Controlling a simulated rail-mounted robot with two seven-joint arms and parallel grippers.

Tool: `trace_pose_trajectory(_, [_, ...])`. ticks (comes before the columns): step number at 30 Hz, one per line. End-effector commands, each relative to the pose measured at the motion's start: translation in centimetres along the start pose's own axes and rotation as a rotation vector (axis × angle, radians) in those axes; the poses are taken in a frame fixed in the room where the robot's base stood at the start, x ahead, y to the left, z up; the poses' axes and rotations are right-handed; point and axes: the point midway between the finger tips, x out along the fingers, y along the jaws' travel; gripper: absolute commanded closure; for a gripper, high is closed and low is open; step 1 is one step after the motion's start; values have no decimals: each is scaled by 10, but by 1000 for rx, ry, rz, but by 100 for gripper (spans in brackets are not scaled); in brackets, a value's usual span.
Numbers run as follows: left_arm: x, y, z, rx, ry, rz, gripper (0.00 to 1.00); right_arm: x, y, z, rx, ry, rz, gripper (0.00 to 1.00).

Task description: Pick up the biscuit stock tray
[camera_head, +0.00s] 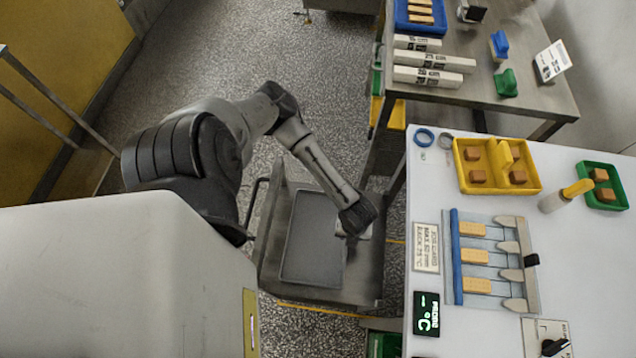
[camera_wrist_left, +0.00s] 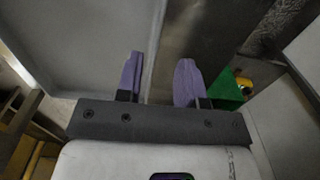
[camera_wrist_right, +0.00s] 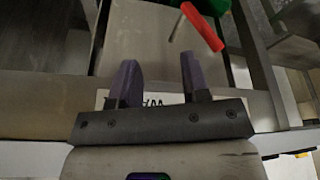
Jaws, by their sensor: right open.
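The blue tray (camera_head: 420,29) holding several tan biscuits lies on the far metal table in the head view, cut off by the top edge. It appears to be the biscuit stock tray. My left arm reaches down over a grey cart in the head view, well short of that tray. My left gripper (camera_wrist_left: 160,60) has its purple fingers apart with nothing between them, above grey surfaces in the left wrist view. My right gripper (camera_wrist_right: 158,62) is open and empty in the right wrist view, near a metal surface. My right arm is not in the head view.
The cart carries a dark grey flat tray (camera_head: 312,240). The white worktop (camera_head: 400,260) holds a yellow tray (camera_head: 531,184) and a biscuit rack. A red-handled tool (camera_wrist_right: 203,28) shows beside my right gripper.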

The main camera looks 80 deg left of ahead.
Motion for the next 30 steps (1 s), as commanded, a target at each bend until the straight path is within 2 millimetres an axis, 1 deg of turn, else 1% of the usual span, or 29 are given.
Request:
trace_pose_trajectory(5, [15,2,-1,0,0,1,65,8,1,3,-5,-1,4,57])
trace_pose_trajectory(12, [47,4,-3,-1,0,2,65,21,0,7,-3,-2,3,57])
trace_pose_trajectory(15, [51,4,-2,0,-1,1,65,23,0,8,-2,-2,2,57])
trace_pose_trajectory(21, [51,4,-2,0,0,1,65,22,-1,7,2,-1,-1,57])
trace_pose_trajectory(30, [50,4,-2,0,0,1,94,22,-2,7,7,0,-5,57])
